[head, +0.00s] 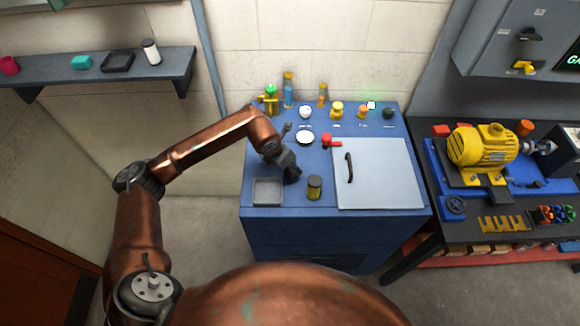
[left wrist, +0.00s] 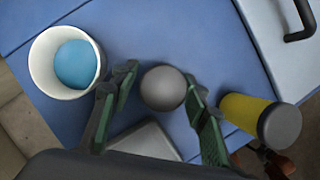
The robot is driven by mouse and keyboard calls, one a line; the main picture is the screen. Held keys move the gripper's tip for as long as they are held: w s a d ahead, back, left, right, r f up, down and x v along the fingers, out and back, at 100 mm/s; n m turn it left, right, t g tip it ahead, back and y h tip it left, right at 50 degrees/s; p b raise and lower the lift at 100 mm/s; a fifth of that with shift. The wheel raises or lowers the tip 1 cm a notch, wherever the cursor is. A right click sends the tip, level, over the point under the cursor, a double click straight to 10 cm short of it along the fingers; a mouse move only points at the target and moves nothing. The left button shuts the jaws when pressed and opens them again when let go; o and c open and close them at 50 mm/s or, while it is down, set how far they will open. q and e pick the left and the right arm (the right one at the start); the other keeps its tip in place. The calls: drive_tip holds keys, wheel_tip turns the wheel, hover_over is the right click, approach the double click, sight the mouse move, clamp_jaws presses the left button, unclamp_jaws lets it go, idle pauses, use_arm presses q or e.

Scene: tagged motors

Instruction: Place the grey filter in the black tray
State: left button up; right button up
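A round grey thing (left wrist: 163,88), which may be the top of the grey filter, shows between the fingers of my left gripper (left wrist: 160,92) in the left wrist view. The fingers are open, one on each side, with visible gaps. In the head view my left gripper (head: 291,174) is low over the blue cabinet and hides the thing. The black tray (head: 118,62) lies on the wall shelf at the upper left, away from the gripper. My right gripper is in neither view.
On the blue cabinet (head: 300,213), a grey tray (head: 267,203) is left of the gripper and a yellow can with dark ends (head: 314,188) right of it. A white cup (left wrist: 40,62) holds something blue. Several small items line the back. A dark-capped white bottle (head: 151,52) stands beside the black tray.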

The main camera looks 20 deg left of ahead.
use_arm(q)
drive_tip(key=c, duration=0.9)
drive_tip(key=shift+c, duration=0.5)
drive_tip(key=shift+r, duration=0.15)
